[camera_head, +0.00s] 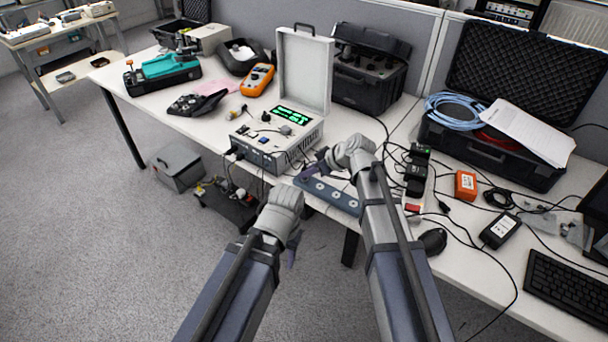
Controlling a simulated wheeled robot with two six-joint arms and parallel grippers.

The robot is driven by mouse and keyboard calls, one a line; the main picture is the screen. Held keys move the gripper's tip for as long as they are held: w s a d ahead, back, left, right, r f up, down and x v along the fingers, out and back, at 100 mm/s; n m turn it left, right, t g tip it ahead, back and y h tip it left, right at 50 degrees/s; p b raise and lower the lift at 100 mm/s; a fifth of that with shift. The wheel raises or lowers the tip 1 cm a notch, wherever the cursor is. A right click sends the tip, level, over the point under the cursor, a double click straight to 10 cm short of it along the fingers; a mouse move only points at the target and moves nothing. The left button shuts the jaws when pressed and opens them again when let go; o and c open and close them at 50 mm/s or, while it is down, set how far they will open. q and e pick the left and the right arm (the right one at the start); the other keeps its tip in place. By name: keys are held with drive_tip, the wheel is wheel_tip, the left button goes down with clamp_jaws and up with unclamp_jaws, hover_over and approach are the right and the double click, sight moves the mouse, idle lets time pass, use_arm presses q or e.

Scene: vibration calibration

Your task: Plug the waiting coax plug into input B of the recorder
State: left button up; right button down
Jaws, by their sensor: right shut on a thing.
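The recorder (262,155) is a pale box with an open lid and a green display, near the table's front edge. Black leads meet its front face. My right gripper (308,173) is at the recorder's right front corner, above a blue-grey strip with round white fittings (338,197). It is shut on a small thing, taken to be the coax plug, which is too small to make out. Input B cannot be told apart from the other sockets at this size. My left gripper (292,254) hangs off the table's front edge, pointing down, away from the recorder; its jaw opening is unclear.
Cables, black adapters (417,170) and an orange box (465,185) crowd the table to the right of my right arm. A black mouse (432,241) lies near the front edge. An orange multimeter (258,79) lies behind the recorder. Leads hang below the table edge.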

drive_tip(key=shift+r, duration=0.15)
drive_tip(key=shift+r+p, duration=1.8)
drive_tip(key=shift+p, duration=0.05)
drive_tip(key=shift+f, duration=0.15)
